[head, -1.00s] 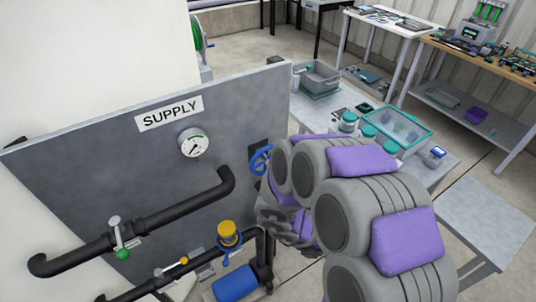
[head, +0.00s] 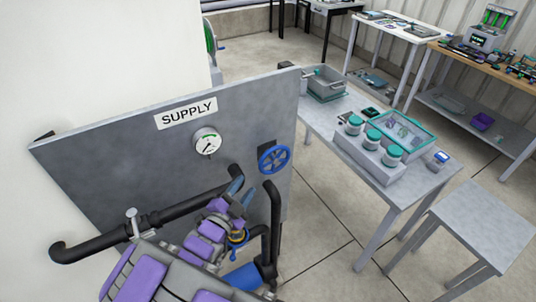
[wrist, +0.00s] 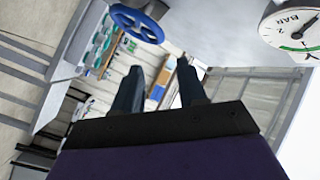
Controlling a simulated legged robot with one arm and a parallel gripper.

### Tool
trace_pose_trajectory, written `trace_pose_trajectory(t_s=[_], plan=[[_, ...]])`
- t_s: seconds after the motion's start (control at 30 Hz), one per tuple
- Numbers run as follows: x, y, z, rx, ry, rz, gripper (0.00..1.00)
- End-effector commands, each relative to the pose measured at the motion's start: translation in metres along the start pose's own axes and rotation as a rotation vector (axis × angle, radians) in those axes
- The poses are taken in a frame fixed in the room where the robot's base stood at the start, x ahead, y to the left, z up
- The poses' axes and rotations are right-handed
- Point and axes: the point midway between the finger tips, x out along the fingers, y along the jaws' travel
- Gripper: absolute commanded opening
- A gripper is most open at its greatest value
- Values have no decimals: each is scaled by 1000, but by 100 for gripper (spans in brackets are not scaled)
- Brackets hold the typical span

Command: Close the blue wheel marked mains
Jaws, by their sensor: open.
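The blue wheel (head: 274,159) is mounted near the right edge of the grey panel (head: 100,165), right of the gauge. I can read no "mains" mark on it. It also shows at the top of the wrist view (wrist: 137,24), beyond the fingers and to their left. My gripper (head: 242,190) is open and empty, in front of the panel, left of and below the wheel in the head view and apart from it. Its two dark fingers (wrist: 160,72) are spread in the wrist view, with nothing between them.
A SUPPLY sign (head: 186,113) and a pressure gauge (head: 207,142) are on the panel; a black pipe (head: 180,212) runs in front. A blue cylinder (head: 244,277) is below. A table (head: 385,190) with teal-lidded jars stands right. Floor between table and panel is clear.

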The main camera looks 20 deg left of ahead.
Motion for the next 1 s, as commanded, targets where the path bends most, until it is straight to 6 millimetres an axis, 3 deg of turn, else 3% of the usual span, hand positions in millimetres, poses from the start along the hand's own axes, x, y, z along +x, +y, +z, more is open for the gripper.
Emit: trace_pose_trajectory(t_s=[1.0], plan=[[144,3,0,2,2,5,41]])
